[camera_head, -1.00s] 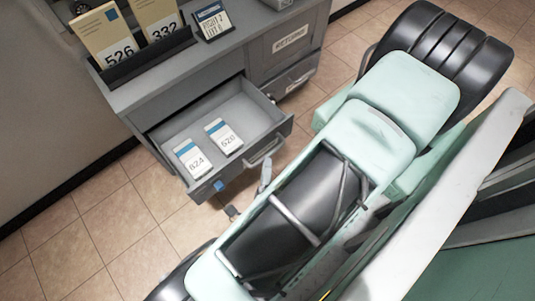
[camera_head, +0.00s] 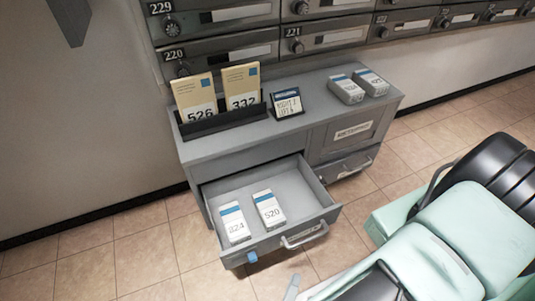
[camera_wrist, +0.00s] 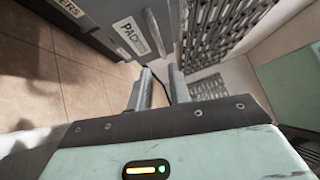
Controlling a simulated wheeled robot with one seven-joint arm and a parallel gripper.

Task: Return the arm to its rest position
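My gripper (camera_wrist: 160,78) shows in the wrist view with a gap between its two fingers and nothing held; it is open. In the camera_head view, my mint-green and black arm (camera_head: 465,235) is folded at the lower right, to the right of the open drawer. The gripper's fingers are mostly out of that view at the bottom edge. In the wrist view the gripper points toward a grey cabinet front with a label (camera_wrist: 130,38), with floor beside it.
A grey cabinet (camera_head: 235,148) has an open drawer (camera_head: 325,212) holding boxes marked 824 (camera_head: 234,223) and 520 (camera_head: 269,209). On top are envelopes 526 (camera_head: 196,98) and 332 (camera_head: 241,86), a small sign (camera_head: 288,103) and two boxes (camera_head: 346,88). Mailboxes (camera_head: 335,35) line the wall.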

